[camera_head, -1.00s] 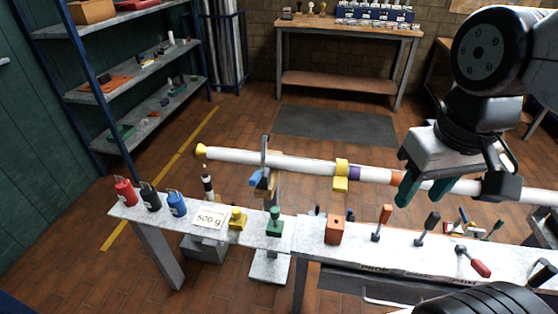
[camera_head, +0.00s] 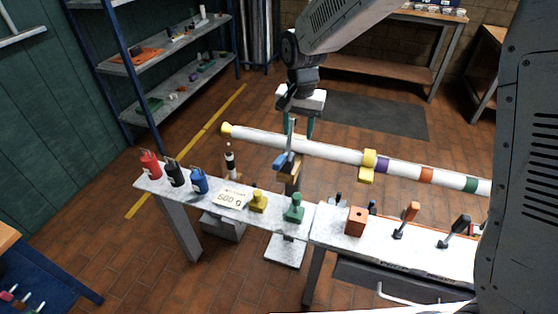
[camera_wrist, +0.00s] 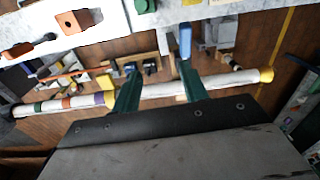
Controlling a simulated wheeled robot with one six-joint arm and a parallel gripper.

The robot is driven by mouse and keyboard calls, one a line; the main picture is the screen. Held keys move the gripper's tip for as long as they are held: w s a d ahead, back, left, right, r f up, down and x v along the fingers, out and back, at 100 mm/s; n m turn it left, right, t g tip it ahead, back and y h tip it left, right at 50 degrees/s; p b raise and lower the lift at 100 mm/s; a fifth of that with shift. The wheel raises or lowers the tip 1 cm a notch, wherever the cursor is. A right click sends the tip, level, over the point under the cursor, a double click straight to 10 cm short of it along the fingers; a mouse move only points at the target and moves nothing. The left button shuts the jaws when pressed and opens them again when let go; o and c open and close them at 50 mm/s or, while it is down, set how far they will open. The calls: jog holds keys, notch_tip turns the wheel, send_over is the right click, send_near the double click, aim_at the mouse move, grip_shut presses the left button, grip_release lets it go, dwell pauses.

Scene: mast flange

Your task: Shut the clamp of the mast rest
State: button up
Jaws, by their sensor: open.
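The white mast (camera_head: 330,153) lies lengthwise across the scene, with a yellow end cap (camera_head: 226,130) and coloured bands. It lies across the mast rest (camera_head: 293,180), a wooden-toned support near the capped end. The clamp's blue handle (camera_head: 284,161) sticks out on the near side of the mast; in the wrist view it shows (camera_wrist: 185,40) near a fingertip. My gripper (camera_head: 300,132) is open and points down over the mast at the rest. In the wrist view its green fingers (camera_wrist: 157,68) are apart, with the mast crossing behind them. The fingers partly hide the clamp, so its position is unclear.
A yellow block (camera_head: 367,166) sits on the mast right of the rest. The near bench holds red, black and blue weights (camera_head: 174,173), a 500 g card (camera_head: 230,200), yellow and green pieces (camera_head: 293,209), an orange block (camera_head: 356,221) and tools (camera_head: 406,220).

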send_over(279, 160)
jog(key=shift+m, duration=0.3)
notch_tip(279, 160, down, 7)
notch_tip(279, 160, down, 7)
jog(key=shift+f, duration=0.2)
grip_shut()
